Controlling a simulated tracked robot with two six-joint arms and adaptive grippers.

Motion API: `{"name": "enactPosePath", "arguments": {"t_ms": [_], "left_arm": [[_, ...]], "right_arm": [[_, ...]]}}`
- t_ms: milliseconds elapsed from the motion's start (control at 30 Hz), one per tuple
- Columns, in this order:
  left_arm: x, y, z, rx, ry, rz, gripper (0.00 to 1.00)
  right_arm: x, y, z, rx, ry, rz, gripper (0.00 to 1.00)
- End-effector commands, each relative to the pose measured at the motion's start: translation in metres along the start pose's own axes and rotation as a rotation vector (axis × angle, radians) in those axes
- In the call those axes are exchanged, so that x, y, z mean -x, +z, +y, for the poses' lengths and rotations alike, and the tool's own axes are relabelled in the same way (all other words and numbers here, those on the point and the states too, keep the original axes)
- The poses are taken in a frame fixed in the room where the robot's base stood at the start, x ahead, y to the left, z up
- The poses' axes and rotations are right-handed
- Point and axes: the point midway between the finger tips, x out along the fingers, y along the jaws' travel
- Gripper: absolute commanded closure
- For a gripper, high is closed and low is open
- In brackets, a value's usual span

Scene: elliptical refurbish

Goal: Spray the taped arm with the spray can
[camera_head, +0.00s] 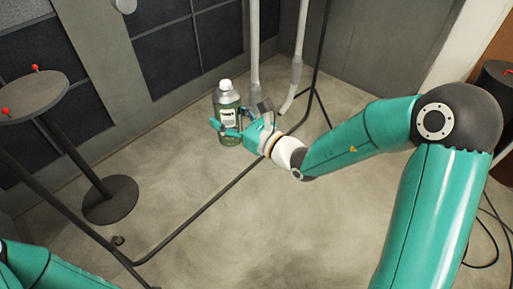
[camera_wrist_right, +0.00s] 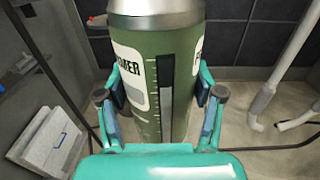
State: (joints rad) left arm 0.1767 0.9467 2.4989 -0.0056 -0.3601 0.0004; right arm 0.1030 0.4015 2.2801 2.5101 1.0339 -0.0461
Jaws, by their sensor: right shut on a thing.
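The spray can (camera_head: 229,112) is green with a white label and a pale top. It stands roughly upright in my right gripper (camera_head: 232,130), which is shut around its body. In the right wrist view the can (camera_wrist_right: 150,50) fills the middle, between the two fingers of the gripper (camera_wrist_right: 160,100). Two pale tubes with grey lower ends, a left one (camera_head: 254,40) and a right one (camera_head: 301,40), hang just beyond the can. I cannot tell which is the taped arm, and no tape is clear. My left arm shows only at the lower left corner; its gripper is out of frame.
A round dark table (camera_head: 38,98) with red knobs stands at the left, on a disc base (camera_head: 110,200). A thin black stand (camera_head: 318,60) rises behind the tubes. A white box (camera_wrist_right: 48,140) shows in the wrist view. The middle floor is mostly clear.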

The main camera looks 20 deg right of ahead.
Motion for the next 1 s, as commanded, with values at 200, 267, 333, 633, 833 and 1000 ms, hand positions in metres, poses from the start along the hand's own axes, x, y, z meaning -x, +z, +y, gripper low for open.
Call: {"name": "enactPosePath", "arguments": {"t_ms": [200,267,333,633,833,1000], "left_arm": [[-0.018,0.0,-0.007,0.0,0.0,0.0,0.53],[-0.021,0.0,-0.008,0.0,0.0,0.0,0.53],[-0.025,0.0,-0.009,0.0,0.0,0.0,0.53],[-0.031,0.0,-0.011,0.0,0.0,0.0,0.53],[-0.018,0.0,-0.006,0.0,0.0,0.0,0.53],[-0.002,0.0,-0.001,0.0,0.0,0.0,0.53]], "right_arm": [[-0.002,0.104,0.082,0.006,0.11,-0.021,0.75],[0.003,0.127,0.104,0.006,0.148,-0.02,0.75],[0.01,0.149,0.127,0.005,0.191,-0.018,0.75],[0.029,0.189,0.187,0.0,0.309,-0.004,0.75],[0.017,0.192,0.186,0.0,0.319,0.001,0.75],[-0.001,0.193,0.175,-0.001,0.316,0.001,0.75]]}}
